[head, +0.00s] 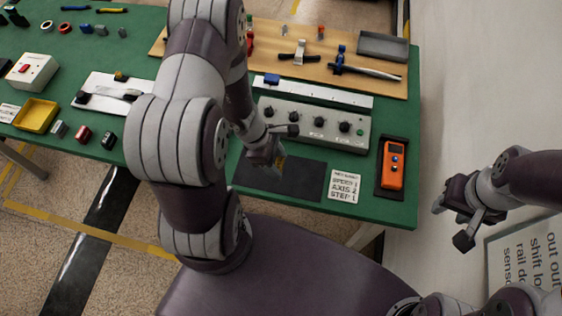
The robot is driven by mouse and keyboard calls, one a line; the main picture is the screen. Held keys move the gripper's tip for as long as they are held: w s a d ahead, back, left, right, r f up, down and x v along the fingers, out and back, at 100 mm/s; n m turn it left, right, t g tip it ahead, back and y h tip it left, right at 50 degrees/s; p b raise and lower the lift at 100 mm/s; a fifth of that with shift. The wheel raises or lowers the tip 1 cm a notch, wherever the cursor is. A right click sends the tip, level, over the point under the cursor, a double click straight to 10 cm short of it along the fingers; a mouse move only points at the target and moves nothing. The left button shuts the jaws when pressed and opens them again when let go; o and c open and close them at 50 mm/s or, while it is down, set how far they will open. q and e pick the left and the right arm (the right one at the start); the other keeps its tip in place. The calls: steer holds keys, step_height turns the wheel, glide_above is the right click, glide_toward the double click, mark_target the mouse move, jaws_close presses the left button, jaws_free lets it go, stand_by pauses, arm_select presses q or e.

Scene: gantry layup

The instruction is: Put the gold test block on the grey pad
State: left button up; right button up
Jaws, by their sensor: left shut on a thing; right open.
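A small gold block (280,162), mostly hidden, shows at the fingers of my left gripper (277,155). My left gripper is shut on it over the dark grey pad (305,181) on the green table. The gripper and forearm cover the pad's upper left part. I cannot tell whether the block touches the pad or is held just above it. My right gripper (452,222) is open and empty, off the table's right side.
Behind the pad stands a control box with knobs (318,125). A printed card (344,185) and an orange handheld device (392,164) lie right of the pad. A yellow tray (36,115) and several small parts are at the left of the green table (400,212).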

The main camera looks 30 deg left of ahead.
mark_target(278, 164)
arm_select(q)
steer(key=shift+w+a+f, duration=0.2)
steer(key=shift+w+f, duration=0.15)
steer(key=shift+w, duration=0.4)
steer(key=shift+w+f, duration=0.25)
steer(key=shift+f, duration=0.05)
step_height(278, 164, down, 4)
steer(key=shift+r, duration=0.1)
steer(key=shift+a, duration=0.1)
steer(key=shift+f, duration=0.35)
steer(key=o, duration=1.3)
